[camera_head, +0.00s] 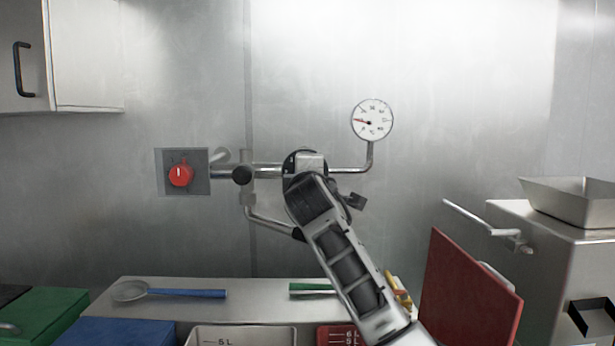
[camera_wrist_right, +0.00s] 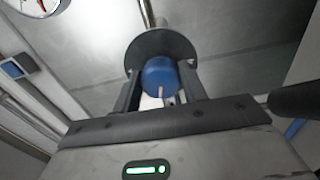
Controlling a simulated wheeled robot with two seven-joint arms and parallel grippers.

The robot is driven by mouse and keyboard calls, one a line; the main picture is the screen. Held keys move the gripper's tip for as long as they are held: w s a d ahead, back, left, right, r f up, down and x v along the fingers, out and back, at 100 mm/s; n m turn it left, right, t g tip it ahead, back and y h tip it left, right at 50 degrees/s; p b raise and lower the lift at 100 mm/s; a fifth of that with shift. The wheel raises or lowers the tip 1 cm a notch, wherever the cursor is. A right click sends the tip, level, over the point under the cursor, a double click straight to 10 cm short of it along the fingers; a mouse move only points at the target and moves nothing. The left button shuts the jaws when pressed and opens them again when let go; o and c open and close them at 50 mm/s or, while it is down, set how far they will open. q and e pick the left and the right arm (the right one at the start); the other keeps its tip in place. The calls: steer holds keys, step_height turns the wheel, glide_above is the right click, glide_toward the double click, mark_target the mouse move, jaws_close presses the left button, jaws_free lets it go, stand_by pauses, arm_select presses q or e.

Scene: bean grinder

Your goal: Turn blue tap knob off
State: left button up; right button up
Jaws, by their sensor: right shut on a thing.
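The blue tap knob (camera_wrist_right: 159,76) shows in the right wrist view, in front of a dark round plate (camera_wrist_right: 160,47) on the wall pipe. My right gripper (camera_wrist_right: 161,82) has one finger on each side of the knob and is shut on it. A pale mark shows on the knob's lower face. In the head view my right arm and gripper (camera_head: 305,165) reach up to the pipe and hide the knob. My left gripper is not in view.
A red knob (camera_head: 180,174) on a grey plate is left along the pipe (camera_head: 268,171). A round gauge (camera_head: 372,120) stands above right. Below are a shelf with a blue-handled strainer (camera_head: 185,293), a clear container (camera_head: 240,336) and a red board (camera_head: 468,290). A steel machine (camera_head: 560,265) is at right.

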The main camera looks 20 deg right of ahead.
steer(key=shift+a+f+m+b, duration=0.1)
steer(key=shift+m+b, duration=0.1)
steer(key=shift+m, duration=3.4)
steer(key=shift+a+f+m+b, duration=0.1)
steer(key=shift+m+b, duration=0.1)
steer(key=shift+m, duration=3.4)
steer(key=o, duration=1)
